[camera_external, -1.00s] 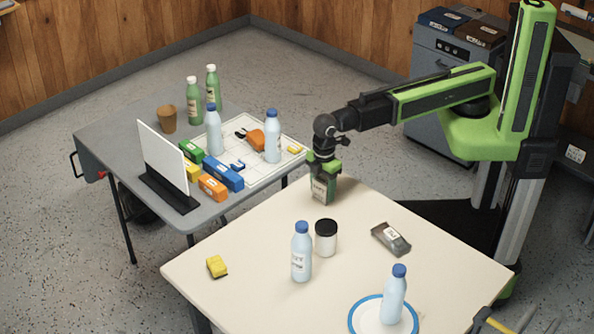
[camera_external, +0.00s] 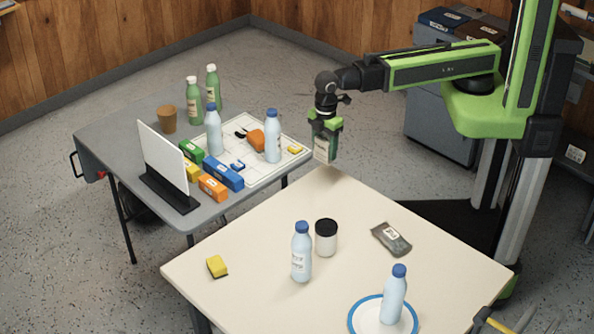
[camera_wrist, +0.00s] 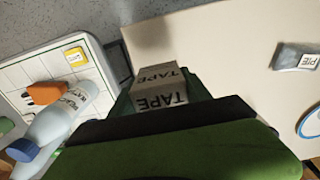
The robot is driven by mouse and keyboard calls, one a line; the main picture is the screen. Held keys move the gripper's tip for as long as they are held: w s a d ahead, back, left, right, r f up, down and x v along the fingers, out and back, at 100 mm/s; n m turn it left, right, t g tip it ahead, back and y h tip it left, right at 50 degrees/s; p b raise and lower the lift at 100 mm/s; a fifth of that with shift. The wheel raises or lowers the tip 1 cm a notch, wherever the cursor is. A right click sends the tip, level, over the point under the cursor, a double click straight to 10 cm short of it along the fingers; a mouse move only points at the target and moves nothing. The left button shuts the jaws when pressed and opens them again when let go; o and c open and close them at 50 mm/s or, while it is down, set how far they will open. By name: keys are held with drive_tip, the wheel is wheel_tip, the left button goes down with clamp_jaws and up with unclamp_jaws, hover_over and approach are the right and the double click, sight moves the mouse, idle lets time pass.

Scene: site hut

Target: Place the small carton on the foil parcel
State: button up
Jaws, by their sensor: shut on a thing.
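The small carton (camera_external: 324,150) is a box with a pale label in the external view. In the wrist view the carton (camera_wrist: 160,88) looks grey-brown and reads TAPE. My gripper (camera_external: 326,126) is shut on it from above and holds it upright, raised above the far corner of the cream table. The gripper's fingers hide part of its sides. The foil parcel (camera_external: 391,239) is a flat dark grey packet with a white label, lying on the right part of the cream table. In the wrist view the parcel (camera_wrist: 297,57) reads PIE at the right edge. Its top is bare.
On the cream table (camera_external: 260,240) stand a black-lidded jar (camera_external: 326,240), a blue-capped bottle (camera_external: 301,254), a yellow block (camera_external: 217,266) and another bottle (camera_external: 393,293) on a blue-rimmed plate (camera_external: 356,314). The grey table (camera_external: 110,140) behind holds bottles, boxes and a whiteboard tray.

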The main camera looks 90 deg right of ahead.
drive_tip(key=d, duration=0.1)
drive_tip(key=d+r, duration=0.1)
drive_tip(key=shift+s+d+r+p, duration=0.1)
drive_tip(key=shift+d+r+p, duration=0.1)
drive_tip(key=shift+d+p, duration=0.15)
